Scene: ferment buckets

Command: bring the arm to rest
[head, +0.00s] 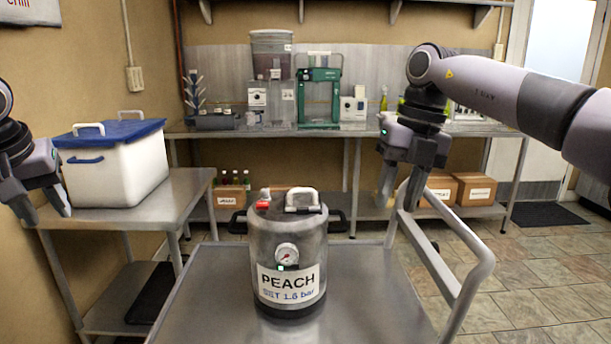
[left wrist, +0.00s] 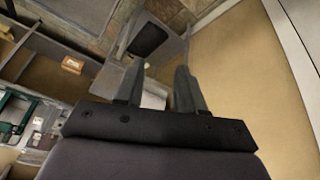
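My left gripper (head: 46,210) is at the left edge of the head view, in front of the white bin, with its fingers apart and nothing between them. Its two fingers also show spread in the left wrist view (left wrist: 160,90). My right gripper (head: 400,198) hangs fingers down beside the cart's handle, right of the keg. A gap shows between its fingers and I see nothing held. The steel keg (head: 290,255), labelled PEACH with a gauge on its front, stands upright on the cart (head: 375,290), apart from both grippers.
A white bin with a blue lid (head: 115,165) stands on a steel side table (head: 190,187) at left. The cart's handle rail (head: 440,265) rises close to my right gripper. A back bench (head: 228,133) holds fermenting gear, with cardboard boxes (head: 474,188) below. Floor (head: 535,265) at right is clear.

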